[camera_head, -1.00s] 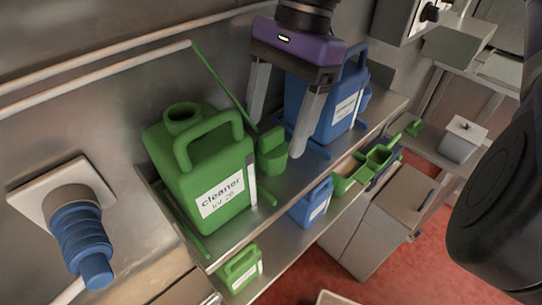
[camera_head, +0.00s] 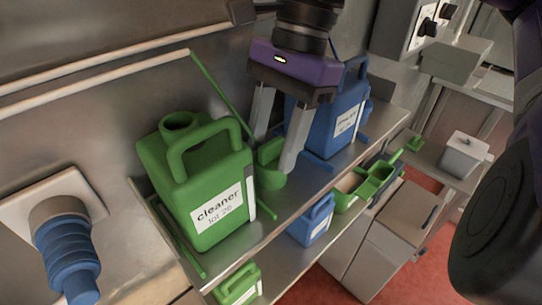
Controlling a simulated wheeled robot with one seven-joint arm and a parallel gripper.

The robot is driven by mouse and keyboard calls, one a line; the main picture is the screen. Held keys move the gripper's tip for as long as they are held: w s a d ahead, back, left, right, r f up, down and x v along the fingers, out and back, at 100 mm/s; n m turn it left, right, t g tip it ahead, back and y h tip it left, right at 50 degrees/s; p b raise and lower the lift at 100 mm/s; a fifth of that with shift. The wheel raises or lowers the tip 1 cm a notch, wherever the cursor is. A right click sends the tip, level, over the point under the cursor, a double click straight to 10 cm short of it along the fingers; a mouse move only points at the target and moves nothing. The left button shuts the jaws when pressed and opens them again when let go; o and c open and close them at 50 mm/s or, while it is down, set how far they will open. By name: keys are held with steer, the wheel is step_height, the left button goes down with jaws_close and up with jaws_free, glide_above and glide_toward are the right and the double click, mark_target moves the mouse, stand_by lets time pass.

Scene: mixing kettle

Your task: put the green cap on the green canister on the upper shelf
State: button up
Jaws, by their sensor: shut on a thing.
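The green canister (camera_head: 200,210), labelled "cleaner lot 26", stands upright on the upper shelf (camera_head: 283,212). Its round neck opening (camera_head: 180,122) is bare and faces up. The green cap (camera_head: 271,178) is just right of the canister, low by the shelf. My gripper (camera_head: 274,158) points down with its two grey fingers on either side of the cap and is shut on it. The fingers hide part of the cap. I cannot tell whether the cap still touches the shelf.
A blue canister (camera_head: 338,125) stands behind my gripper on the same shelf. The lower shelf holds a small blue canister (camera_head: 312,222), a small green canister (camera_head: 238,284) and green scoops (camera_head: 376,178). A blue hose fitting (camera_head: 68,255) juts from the wall at left.

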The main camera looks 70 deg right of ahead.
mark_target(267, 145)
steer(key=shift+r, duration=0.3)
steer(key=shift+r+p, duration=0.85)
steer(key=shift+r, duration=0.85)
